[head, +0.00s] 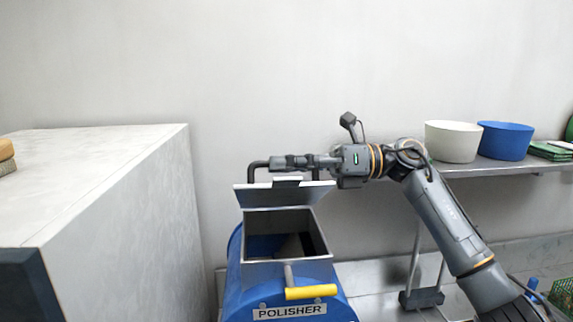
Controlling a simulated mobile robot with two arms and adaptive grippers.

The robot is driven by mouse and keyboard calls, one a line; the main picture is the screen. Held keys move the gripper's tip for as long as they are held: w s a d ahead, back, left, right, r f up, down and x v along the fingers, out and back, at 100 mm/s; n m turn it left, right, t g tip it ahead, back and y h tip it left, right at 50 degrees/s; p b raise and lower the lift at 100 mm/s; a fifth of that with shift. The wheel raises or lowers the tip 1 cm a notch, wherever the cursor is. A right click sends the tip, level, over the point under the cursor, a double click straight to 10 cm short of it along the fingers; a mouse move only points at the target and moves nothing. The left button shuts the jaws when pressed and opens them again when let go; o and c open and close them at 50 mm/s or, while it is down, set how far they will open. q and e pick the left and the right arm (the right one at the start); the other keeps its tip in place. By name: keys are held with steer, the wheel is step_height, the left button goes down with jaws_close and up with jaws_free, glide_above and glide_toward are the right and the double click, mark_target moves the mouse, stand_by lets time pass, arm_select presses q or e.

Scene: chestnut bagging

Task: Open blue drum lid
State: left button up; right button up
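The blue drum (240,290) is labelled POLISHER and stands low in the middle of the head view. Its grey metal lid (285,194) is swung up and stands tilted at the back of the square mouth (318,235), so the opening shows. A dark handle (252,171) rises behind the lid's top edge. My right gripper (282,162) reaches in from the right, level with this handle, just above and behind the lid. It is seen side-on, and I cannot tell whether its fingers close on the handle. My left gripper is out of view.
A yellow grip (311,292) sticks out at the drum's front. A large pale block (130,210) stands close on the left. On the right, a shelf (510,166) holds a white bowl (453,142) and a blue bowl (505,141). A grey wall is behind.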

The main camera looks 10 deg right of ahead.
steer(key=shift+d, duration=0.1)
steer(key=d, duration=1.1)
steer(key=shift+d, duration=0.4)
